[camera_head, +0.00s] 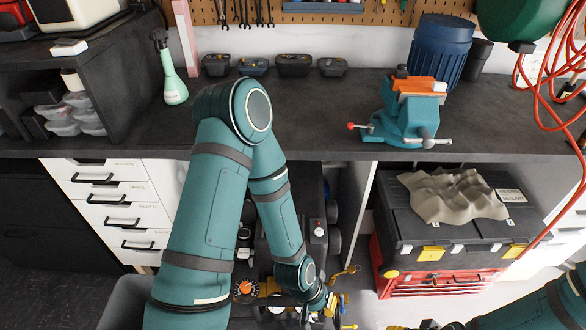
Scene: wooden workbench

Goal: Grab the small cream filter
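I cannot surely pick out the small cream filter. A small cream-coloured piece (72,80) shows in the left shelf unit, above clear-wrapped packs, but it is too small to identify. My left gripper (328,302) is low in the head view, below the bench's front edge, over a cluttered area with yellow and orange parts. It is small and partly merged with that clutter, so its fingers and anything between them are unclear. My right arm (545,305) enters at the bottom right; its gripper is cut off by the lower edge.
The dark workbench (300,115) holds a green spray bottle (174,80), several small black bins (293,65), a teal vise (405,110) and a blue bin (438,48). A black toolbox (440,232) with a grey cloth stands at right, on a red case. White drawers (115,190) are left.

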